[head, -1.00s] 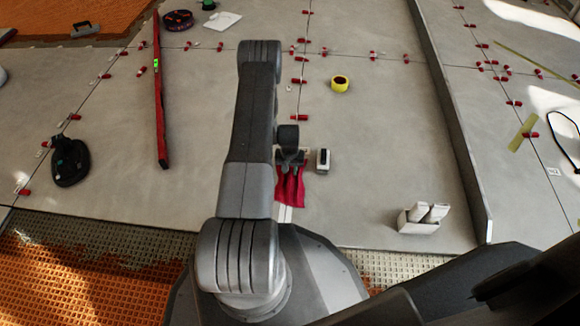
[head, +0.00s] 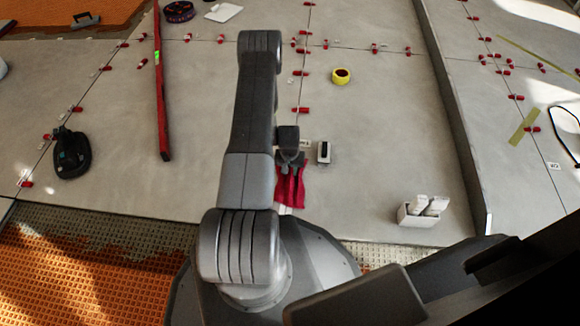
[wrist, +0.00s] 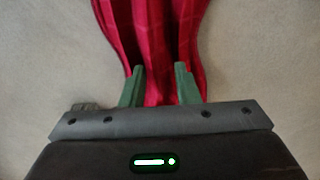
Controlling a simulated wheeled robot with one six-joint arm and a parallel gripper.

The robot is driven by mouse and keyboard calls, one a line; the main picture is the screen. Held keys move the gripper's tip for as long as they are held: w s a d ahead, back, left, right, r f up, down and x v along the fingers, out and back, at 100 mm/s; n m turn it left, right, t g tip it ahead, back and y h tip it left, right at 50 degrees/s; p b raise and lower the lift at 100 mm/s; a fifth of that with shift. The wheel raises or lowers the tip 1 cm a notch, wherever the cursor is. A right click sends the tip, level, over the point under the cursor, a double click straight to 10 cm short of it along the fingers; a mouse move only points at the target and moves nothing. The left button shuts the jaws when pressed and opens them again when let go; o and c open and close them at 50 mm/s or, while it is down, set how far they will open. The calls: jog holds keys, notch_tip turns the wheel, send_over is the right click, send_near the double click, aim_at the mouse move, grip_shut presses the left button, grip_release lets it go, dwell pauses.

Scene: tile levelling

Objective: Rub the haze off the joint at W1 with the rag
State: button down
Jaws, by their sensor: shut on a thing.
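My gripper (head: 290,163) is shut on the red rag (head: 290,189), over the tiles at the middle of the head view. In the wrist view the rag (wrist: 158,45) hangs in folds between the two green fingers (wrist: 160,88) and spreads beyond them. A thin dark joint (head: 304,100) runs down the tiles towards the rag. A short whitish strip (head: 284,211) shows just below the rag. A small white label (head: 304,143) lies beside the gripper, its print too small to read. The rag hides the floor under it; I cannot tell whether it touches the tile.
A white block with a dark top (head: 324,152) stands close right of my gripper. A yellow tape roll (head: 341,76), a white box (head: 418,215), a long red level (head: 161,90) and a black suction tool (head: 72,155) lie around. Red clips (head: 300,109) line the joints.

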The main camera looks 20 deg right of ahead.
aim_at(288, 181)
jog(key=shift+s+a, duration=0.35)
jog(key=shift+s, duration=0.35)
jog(key=shift+s+a, duration=0.35)
jog(key=shift+s, duration=0.35)
jog(key=shift+s+a, duration=0.35)
jog(key=shift+s, duration=0.35)
jog(key=shift+s+a+r+p, duration=0.1)
jog(key=shift+s+a, duration=0.15)
jog(key=shift+s, duration=0.3)
jog(key=shift+s+a+f+p, duration=0.1)
jog(key=shift+s+a, duration=0.15)
jog(key=shift+s, duration=0.3)
jog(key=shift+s+a+r+p, duration=0.1)
jog(key=shift+s+a, duration=0.15)
jog(key=shift+s, duration=0.3)
jog(key=shift+s+a, duration=0.45)
jog(key=shift+s, duration=0.4)
jog(key=shift+s+a, duration=0.4)
jog(key=shift+s, duration=0.45)
jog(key=shift+s+a, duration=0.35)
jog(key=shift+s, duration=0.5)
jog(key=shift+s+a, duration=0.35)
jog(key=shift+s, duration=0.45)
jog(key=shift+s+a, duration=0.35)
jog(key=shift+s, duration=0.5)
notch_tip(288, 181, up, 8)
jog(key=p, duration=0.4)
jog(key=shift+w, duration=0.15)
